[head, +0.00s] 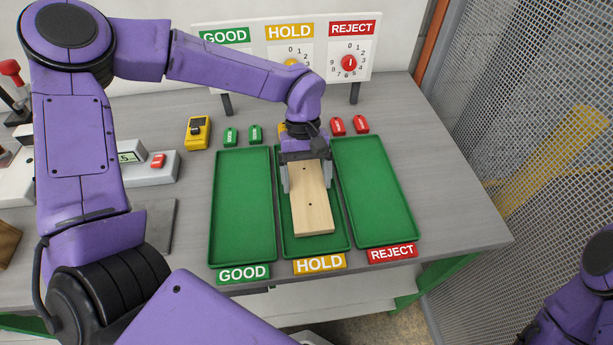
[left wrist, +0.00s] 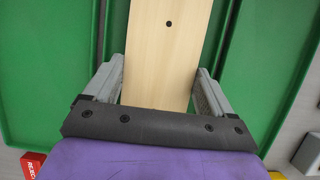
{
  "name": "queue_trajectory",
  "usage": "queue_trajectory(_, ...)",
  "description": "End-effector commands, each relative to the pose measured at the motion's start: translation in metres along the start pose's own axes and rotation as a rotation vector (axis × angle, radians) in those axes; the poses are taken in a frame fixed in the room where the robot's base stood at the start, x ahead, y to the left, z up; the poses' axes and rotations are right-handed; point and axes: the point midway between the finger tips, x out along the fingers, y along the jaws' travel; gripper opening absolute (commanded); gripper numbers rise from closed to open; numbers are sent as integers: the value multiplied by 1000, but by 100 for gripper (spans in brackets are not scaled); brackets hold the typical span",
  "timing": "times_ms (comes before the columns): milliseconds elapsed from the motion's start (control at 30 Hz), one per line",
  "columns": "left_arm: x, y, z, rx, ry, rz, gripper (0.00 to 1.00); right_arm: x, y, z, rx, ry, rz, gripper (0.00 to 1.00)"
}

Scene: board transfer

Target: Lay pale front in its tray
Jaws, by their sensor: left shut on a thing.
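The pale wooden front (head: 312,212), a long board with small dark holes, lies lengthwise over the green HOLD tray (head: 341,243). My left gripper (head: 307,187) is shut across the board's width near its far end, one finger on each side. In the left wrist view the pale front (left wrist: 165,50) runs between the two grey fingers (left wrist: 158,80). I cannot tell whether the board touches the tray floor or hangs just above it. My right gripper is out of view; only part of my right arm shows at the lower right.
The empty GOOD tray (head: 243,205) is to the left and the empty REJECT tray (head: 374,195) to the right. Green tags (head: 255,134), red tags (head: 361,124) and a yellow device (head: 198,132) lie behind. A sign panel (head: 373,56) stands at the back, a mesh fence (head: 540,110) at right.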

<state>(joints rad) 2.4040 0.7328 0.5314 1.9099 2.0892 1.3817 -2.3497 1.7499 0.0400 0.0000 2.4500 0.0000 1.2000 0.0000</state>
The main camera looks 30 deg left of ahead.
Motion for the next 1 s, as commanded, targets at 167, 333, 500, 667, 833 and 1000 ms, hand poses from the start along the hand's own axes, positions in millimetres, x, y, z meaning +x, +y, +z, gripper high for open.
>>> queue_trajectory(167, -1, 0, 0, 0, 0, 0, 41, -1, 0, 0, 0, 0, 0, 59)
queue_trajectory(333, -1, 0, 0, 0, 0, 0, 41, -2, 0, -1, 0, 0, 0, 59)
queue_trajectory(500, 2, 0, -1, 0, 0, -1, 41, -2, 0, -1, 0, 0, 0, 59)
queue_trajectory(667, 4, 0, -2, 0, -1, 0, 41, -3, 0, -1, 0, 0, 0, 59)
queue_trajectory(833, 6, 0, -3, 0, 0, 1, 41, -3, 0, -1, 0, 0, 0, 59)
queue_trajectory(1000, 6, 0, -3, 0, 0, 0, 100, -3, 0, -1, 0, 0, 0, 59)
